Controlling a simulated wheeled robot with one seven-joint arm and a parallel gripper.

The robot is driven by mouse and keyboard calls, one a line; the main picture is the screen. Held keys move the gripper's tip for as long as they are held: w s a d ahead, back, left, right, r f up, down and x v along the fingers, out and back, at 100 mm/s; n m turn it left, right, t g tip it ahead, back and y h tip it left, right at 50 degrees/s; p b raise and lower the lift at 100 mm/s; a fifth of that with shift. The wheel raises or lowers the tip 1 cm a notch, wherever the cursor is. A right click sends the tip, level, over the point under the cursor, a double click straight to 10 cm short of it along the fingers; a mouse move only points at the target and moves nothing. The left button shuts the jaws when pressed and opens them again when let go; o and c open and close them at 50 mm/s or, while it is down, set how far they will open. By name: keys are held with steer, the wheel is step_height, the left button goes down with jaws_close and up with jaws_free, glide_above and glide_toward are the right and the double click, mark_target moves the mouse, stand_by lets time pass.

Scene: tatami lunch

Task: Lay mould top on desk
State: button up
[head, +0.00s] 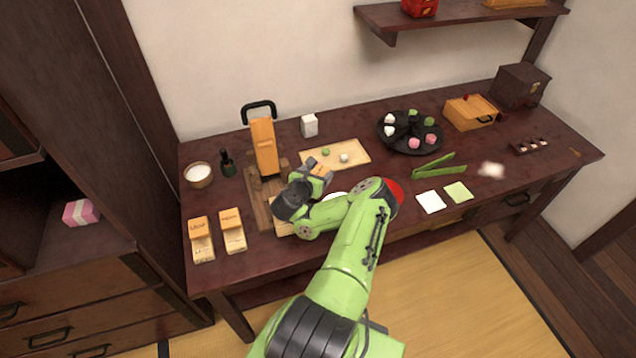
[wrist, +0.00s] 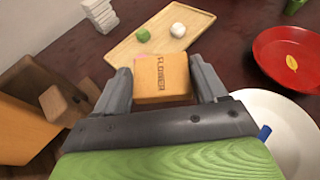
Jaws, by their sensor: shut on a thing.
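My gripper (wrist: 163,88) is shut on a small orange-tan wooden block lettered "FLOWER", the mould top (wrist: 162,76). The block sits between both fingers, and its underside is hidden. In the head view my gripper (head: 312,174) is over the middle-left of the dark wooden desk (head: 380,172), with the mould top (head: 320,170) showing at its tip. I cannot tell the exact height above the desk. Two other lettered mould pieces (head: 200,240) (head: 233,230) lie at the desk's front left.
A wooden press (head: 264,150) with a black handle stands left of my gripper. A light wooden tray (head: 357,146) lies behind it. A white plate (wrist: 290,140) and red plate (wrist: 270,52) are to the right. A black sweets dish (head: 385,136) stands farther right.

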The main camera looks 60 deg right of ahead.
step_height(320, 180, down, 3)
steer(key=shift+f+b, duration=0.2)
steer(key=shift+b, duration=0.2)
steer(key=shift+f, duration=0.6)
steer(key=o, duration=1.1)
steer(key=shift+a+f, duration=0.1)
steer(key=shift+r, duration=0.2)
steer(key=p+v, duration=0.2)
steer(key=v, duration=0.1)
steer(key=r+p+v, duration=0.1)
steer(key=p+v, duration=0.1)
steer(key=v, duration=0.2)
steer(key=p+v, duration=0.2)
steer(key=v, duration=0.2)
steer(key=shift+d+r, duration=0.25)
steer(key=shift+r, duration=0.05)
steer(key=shift+a+r+p, duration=0.1)
steer(key=shift+a+p, duration=0.3)
steer(key=shift+p, duration=0.6)
steer(key=shift+a, duration=0.2)
